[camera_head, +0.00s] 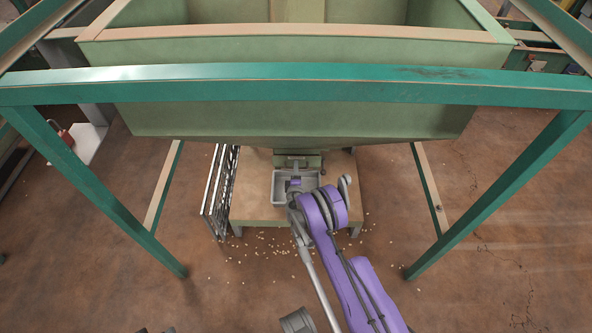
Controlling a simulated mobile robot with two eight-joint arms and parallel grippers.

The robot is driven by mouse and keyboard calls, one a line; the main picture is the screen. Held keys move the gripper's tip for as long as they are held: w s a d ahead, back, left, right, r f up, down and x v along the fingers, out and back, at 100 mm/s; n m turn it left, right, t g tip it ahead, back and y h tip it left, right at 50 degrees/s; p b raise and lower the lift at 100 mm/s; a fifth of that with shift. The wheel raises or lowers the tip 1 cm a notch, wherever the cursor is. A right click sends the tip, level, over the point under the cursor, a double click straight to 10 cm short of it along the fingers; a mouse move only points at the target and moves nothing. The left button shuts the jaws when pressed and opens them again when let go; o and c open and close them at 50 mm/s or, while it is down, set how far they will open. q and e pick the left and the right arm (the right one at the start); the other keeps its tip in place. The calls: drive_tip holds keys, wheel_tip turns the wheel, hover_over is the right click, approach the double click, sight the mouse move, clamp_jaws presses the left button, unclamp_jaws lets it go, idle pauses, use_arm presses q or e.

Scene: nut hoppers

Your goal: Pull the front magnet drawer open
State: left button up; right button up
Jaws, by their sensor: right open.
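A small grey, box-like part (279,186) sits under the hopper's outlet (297,160), above a low tan table. I cannot tell whether it is the front magnet drawer or a tray below it. No drawer handle can be made out. My right gripper (296,184) is at this grey part, at the end of my purple arm coming from the lower right. It is open, but its fingers are small and partly hidden by the wrist, and contact cannot be judged. My left gripper is not in view.
The large green hopper (290,115) hangs above, behind a teal frame bar (300,86) with slanted legs at both sides. Small pale nuts lie scattered on the brown floor.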

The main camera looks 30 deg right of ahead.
clamp_jaws()
idle(1.4)
